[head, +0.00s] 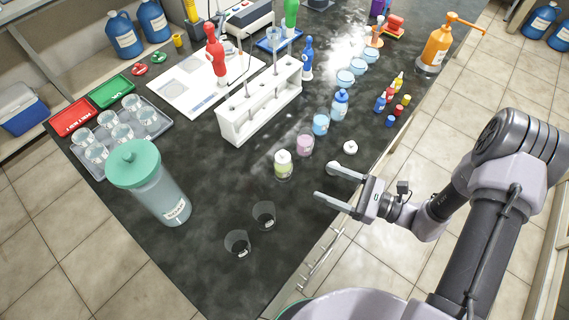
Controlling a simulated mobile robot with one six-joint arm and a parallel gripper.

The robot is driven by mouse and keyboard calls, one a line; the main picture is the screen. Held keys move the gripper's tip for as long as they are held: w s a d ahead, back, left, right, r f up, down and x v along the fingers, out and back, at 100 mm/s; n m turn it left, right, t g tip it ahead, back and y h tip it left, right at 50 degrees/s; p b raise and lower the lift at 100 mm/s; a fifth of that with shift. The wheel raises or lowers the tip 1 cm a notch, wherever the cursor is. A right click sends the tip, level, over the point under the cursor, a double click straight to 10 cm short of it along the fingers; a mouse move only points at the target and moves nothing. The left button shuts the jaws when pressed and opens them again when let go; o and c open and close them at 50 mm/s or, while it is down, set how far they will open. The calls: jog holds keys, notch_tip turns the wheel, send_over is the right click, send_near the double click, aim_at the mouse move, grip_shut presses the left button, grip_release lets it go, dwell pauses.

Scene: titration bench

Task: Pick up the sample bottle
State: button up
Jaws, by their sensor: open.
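A small bottle with a white cap and a yellow-green lower part (283,168) stands upright on the dark bench, left of my gripper; it looks like the sample bottle, but I cannot read its label. My gripper (324,181) is open and empty at the bench's near right edge. Its two fingers point left toward the small bottle, with a clear gap between fingertips and bottle. Nothing hides the bottle.
A pink jar (305,146), a blue jar (321,124) and a white round object (350,148) stand near the bottle. Two clear beakers (264,214) stand in front. A large teal-capped container (165,190) and a white rack (262,108) stand further left.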

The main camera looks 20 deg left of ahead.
aim_at(283, 167)
jog(key=a+b, duration=0.3)
jog(key=a, duration=1.3)
jog(key=shift+w, duration=0.1)
jog(key=c, duration=1.3)
